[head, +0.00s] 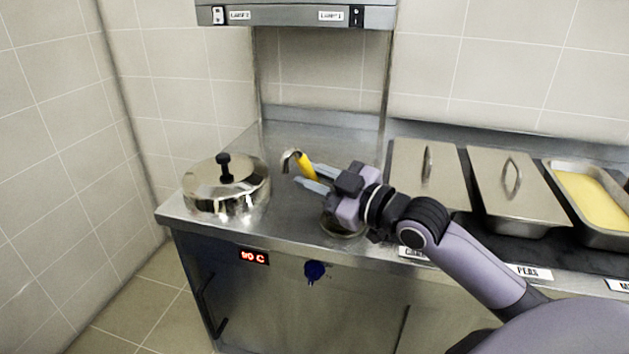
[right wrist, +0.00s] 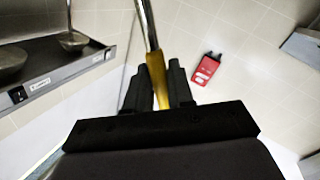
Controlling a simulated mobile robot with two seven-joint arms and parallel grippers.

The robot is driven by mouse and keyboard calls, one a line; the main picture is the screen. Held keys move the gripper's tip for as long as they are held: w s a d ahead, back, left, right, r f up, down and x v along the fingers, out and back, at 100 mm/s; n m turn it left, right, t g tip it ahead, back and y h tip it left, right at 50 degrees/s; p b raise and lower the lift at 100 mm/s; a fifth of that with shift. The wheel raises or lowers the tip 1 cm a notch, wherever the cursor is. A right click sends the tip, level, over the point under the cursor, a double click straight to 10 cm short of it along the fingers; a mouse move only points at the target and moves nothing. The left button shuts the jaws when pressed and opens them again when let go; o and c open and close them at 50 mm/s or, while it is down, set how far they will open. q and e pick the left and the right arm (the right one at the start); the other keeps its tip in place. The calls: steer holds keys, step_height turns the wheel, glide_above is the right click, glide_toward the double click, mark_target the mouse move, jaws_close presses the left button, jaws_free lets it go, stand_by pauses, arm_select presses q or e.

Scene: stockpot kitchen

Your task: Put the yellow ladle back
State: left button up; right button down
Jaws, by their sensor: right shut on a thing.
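The yellow ladle (head: 307,168) shows in the head view as a short yellow handle with a curved metal hook at its upper end. My right gripper (head: 309,181) is shut on the yellow handle, above the steel counter. In the right wrist view the yellow handle (right wrist: 157,76) stands between the two dark fingers, with a metal rod running up from it. The ladle's bowl cannot be made out. A round metal rim (head: 342,228) shows in the counter below my right gripper, partly hidden by it. My left gripper is not in view.
A lidded steel pot (head: 225,200) stands at the counter's left end. Lidded trays (head: 428,172) and an open tray of yellow food (head: 592,197) are at the right. A lamp unit (head: 295,15) hangs above. The counter's back middle (head: 310,135) is clear.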

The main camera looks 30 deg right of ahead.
steer(key=shift+f, duration=0.1)
steer(key=c, duration=1)
jaws_free()
steer(key=shift+f, duration=0.1)
